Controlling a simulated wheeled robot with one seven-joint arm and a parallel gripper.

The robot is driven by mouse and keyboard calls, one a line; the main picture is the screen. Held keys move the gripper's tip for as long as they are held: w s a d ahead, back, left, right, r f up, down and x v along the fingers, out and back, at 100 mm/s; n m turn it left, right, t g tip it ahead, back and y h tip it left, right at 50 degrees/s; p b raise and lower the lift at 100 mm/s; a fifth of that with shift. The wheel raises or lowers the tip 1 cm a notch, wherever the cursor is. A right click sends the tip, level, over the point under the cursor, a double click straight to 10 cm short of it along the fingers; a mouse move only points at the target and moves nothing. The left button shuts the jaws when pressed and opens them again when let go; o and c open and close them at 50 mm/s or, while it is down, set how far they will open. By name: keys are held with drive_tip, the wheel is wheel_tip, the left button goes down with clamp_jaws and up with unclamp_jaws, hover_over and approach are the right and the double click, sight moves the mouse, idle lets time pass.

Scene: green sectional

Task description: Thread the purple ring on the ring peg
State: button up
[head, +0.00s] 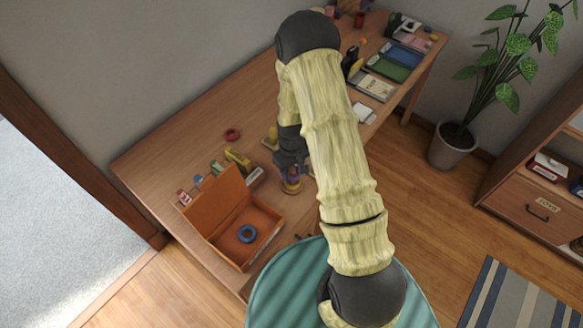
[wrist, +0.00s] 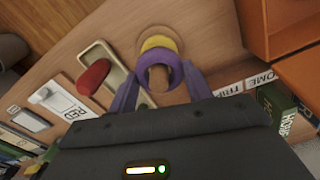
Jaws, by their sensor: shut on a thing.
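My gripper (head: 291,170) is low over the table, shut on the purple ring (wrist: 146,70); its fingers (wrist: 161,84) hold the ring from both sides in the wrist view. The brown wooden ring peg (wrist: 158,79) shows through the ring's hole, and its rounded top seems to stand out toward the camera, so the ring appears to be around the peg. A yellow ring (wrist: 160,42) lies beyond the purple one, lower at the peg's base. In the head view the yellow ring (head: 292,188) shows under the gripper; I cannot tell the exact gap between the rings.
An open orange box (head: 217,220) with a blue ring (head: 247,233) inside stands left of the gripper. A red ring (head: 232,134) lies farther back. A shallow tray (wrist: 92,56) and a red object (wrist: 94,77) are near the peg. Books and papers fill the table's far end.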

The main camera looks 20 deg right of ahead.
sight(292, 175)
drive_tip(key=shift+f+b, duration=1)
drive_tip(key=shift+f, duration=0.55)
drive_tip(key=o, duration=1)
drive_tip(key=shift+r, duration=0.1)
wheel_tip(292, 175, up, 17)
drive_tip(key=b, duration=0.1)
drive_tip(key=shift+b, duration=0.3)
